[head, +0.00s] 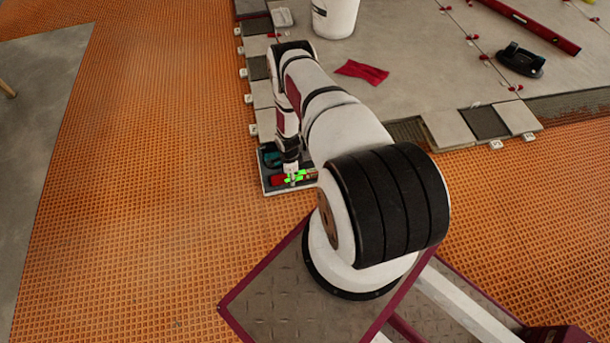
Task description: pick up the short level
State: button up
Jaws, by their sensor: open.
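A small red bar (277,181), which looks like the short level, lies in a shallow dark tray with a pale rim (268,192) left of my arm. My gripper (293,178) points down over this bar, with bright green patches around its tip. The gripper is small in the picture and open. It covers the middle of the bar, and I cannot tell whether the fingers touch it or stand around it. My arm hides the right part of the tray.
A teal and black item (271,158) lies in the tray beside the gripper. Behind are a white bucket (335,17), a red cloth (362,72), a black suction-cup tool (521,60) and a long red level (535,25) on grey tiles. Orange matting (150,200) at left is clear.

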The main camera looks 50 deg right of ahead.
grip_shut()
jog(key=shift+r, duration=0.15)
